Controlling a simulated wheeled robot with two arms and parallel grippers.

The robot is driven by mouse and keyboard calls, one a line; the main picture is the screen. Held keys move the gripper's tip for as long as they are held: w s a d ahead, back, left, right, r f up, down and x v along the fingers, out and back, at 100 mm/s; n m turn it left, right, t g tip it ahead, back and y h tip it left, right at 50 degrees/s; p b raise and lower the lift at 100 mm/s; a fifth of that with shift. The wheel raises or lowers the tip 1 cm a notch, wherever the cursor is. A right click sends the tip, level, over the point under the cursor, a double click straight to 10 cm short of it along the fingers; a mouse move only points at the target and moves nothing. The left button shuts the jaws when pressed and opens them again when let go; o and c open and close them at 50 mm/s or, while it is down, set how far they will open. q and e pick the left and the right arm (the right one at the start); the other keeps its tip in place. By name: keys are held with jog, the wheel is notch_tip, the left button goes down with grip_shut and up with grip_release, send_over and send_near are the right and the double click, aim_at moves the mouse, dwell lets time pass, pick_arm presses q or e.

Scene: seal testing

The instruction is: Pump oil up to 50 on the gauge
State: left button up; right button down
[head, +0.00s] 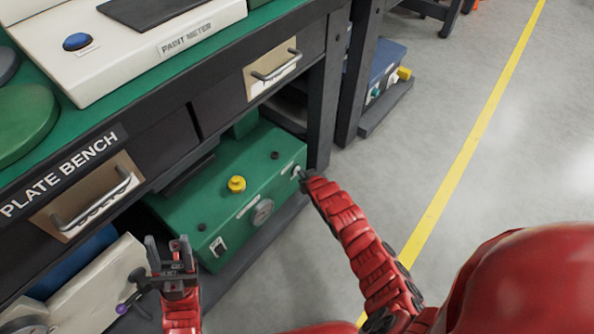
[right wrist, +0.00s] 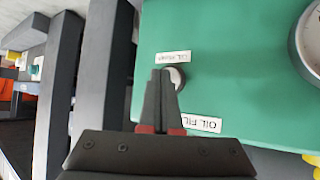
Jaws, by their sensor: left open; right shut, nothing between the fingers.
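The green oil unit (head: 190,215) sits on the low shelf under the plate bench. Its front carries a round gauge (head: 262,212), also cut by the edge of the right wrist view (right wrist: 312,42); I cannot read its needle. The grey round oil pump button (right wrist: 178,78) is beside an "OIL PUMP" label (right wrist: 173,57). My right gripper (head: 303,176) is shut and empty, its fingertips (right wrist: 163,78) overlapping the button in the right wrist view; contact is unclear. My left gripper (head: 172,250) is open and empty, in front of the unit's left end.
An "OIL FIL..." label (right wrist: 201,124) is partly hidden by my right gripper. A yellow knob (head: 236,184) stands on the unit's top. The bench leg (head: 326,90) is close to my right gripper. A cream machine (head: 100,290) stands at lower left. Floor at right is open.

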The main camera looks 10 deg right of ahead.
jog(key=shift+w+a, duration=0.1)
jog(key=shift+w, duration=0.05)
dwell(0.5)
jog(key=shift+s+d+p, duration=0.35)
jog(key=shift+s+d, duration=0.1)
jog(key=shift+s, duration=0.15)
jog(key=s+d, duration=0.1)
jog(key=s, duration=0.1)
jog(key=s+d+p, duration=0.1)
jog(key=s+d, duration=0.1)
dwell(0.4)
dwell(0.4)
